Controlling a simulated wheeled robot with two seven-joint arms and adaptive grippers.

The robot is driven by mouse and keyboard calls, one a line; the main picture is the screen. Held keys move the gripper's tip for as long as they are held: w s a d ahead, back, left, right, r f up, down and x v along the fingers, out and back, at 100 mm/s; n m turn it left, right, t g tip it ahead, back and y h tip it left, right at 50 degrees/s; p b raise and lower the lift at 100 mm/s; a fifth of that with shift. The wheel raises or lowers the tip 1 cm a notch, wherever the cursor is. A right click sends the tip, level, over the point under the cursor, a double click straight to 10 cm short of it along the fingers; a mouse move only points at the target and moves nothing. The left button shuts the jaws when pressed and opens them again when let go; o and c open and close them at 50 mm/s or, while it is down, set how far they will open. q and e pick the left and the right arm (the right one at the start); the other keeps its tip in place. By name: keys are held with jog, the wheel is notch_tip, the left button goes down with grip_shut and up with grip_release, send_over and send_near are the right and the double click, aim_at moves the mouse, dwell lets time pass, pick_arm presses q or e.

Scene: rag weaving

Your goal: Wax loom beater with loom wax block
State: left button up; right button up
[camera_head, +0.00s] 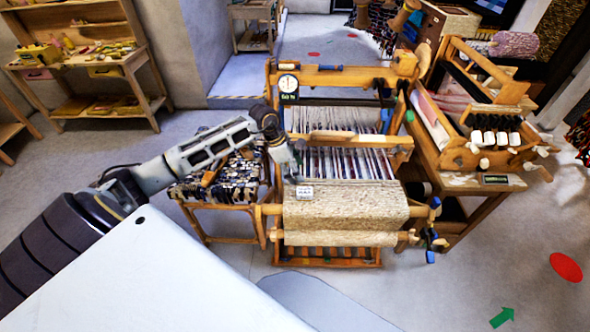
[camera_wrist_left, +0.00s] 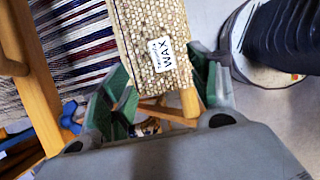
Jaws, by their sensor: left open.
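The loom wax block (camera_head: 304,192) is a small white-labelled block lying on the tan woven cloth at the loom's front left. Its label with the letters WAX shows in the left wrist view (camera_wrist_left: 160,55). My left gripper (camera_head: 295,178) is just behind and left of the block in the head view. In the left wrist view my gripper (camera_wrist_left: 160,70) is open, with its green-sided fingers spread on both sides of the block, holding nothing. The loom beater (camera_head: 345,138) looks to be the wooden bar across the striped warp. My right gripper is out of view.
The cloth roll (camera_head: 345,210) spans the loom front. A bench with dark woven rag cloth (camera_head: 222,175) stands left of the loom, under my left arm. A wooden table with a smaller loom (camera_head: 480,150) stands right. The floor in front is mostly clear.

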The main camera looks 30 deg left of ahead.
aim_at(308, 191)
pick_arm(q)
jog(key=shift+d+f, duration=0.1)
dwell(0.3)
jog(key=p+x, duration=0.1)
jog(key=x, duration=0.7)
jog(key=shift+w+d+f, duration=0.1)
jog(key=shift+d+f, duration=0.05)
jog(key=shift+x, duration=2.25)
jog(key=shift+d+f, duration=0.1)
jog(key=shift+f, duration=0.25)
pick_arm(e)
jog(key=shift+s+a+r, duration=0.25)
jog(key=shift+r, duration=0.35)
pick_arm(q)
jog(key=shift+c, duration=0.2)
